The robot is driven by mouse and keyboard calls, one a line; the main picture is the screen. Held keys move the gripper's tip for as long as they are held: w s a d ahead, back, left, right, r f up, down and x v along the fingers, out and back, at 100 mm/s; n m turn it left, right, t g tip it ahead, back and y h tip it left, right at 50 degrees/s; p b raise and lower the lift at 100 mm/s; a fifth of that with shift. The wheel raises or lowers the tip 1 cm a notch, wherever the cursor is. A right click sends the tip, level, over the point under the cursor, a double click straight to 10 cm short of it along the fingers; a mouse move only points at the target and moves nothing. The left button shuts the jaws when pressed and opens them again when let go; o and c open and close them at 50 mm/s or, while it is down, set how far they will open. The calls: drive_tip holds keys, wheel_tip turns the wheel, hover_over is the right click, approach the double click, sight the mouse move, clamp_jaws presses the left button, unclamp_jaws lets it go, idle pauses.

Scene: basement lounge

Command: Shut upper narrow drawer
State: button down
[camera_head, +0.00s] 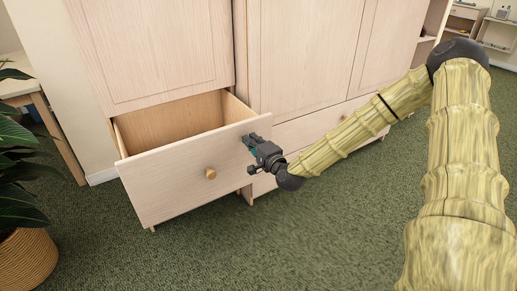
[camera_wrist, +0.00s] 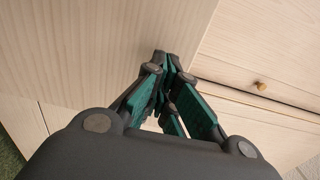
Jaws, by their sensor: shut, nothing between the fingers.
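A pale wood drawer (camera_head: 170,180) at the lower left of the wardrobe stands well out, its empty inside showing. Its front carries one round knob (camera_head: 211,174). My gripper (camera_head: 249,143) is shut and empty, at the right part of the drawer front, right of the knob. In the wrist view the shut fingertips (camera_wrist: 168,62) lie close against a pale wood panel (camera_wrist: 90,45); I cannot tell whether they touch it. No second narrow drawer shows clearly.
The wardrobe doors (camera_head: 310,50) are closed above. A wide drawer (camera_head: 320,125) to the right looks closed; its knob shows in the wrist view (camera_wrist: 261,86). A potted plant (camera_head: 25,255) and a wooden table (camera_head: 45,110) stand left. Green carpet (camera_head: 250,250) in front is clear.

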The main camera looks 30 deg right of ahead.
drive_tip(key=shift+w, duration=1.2)
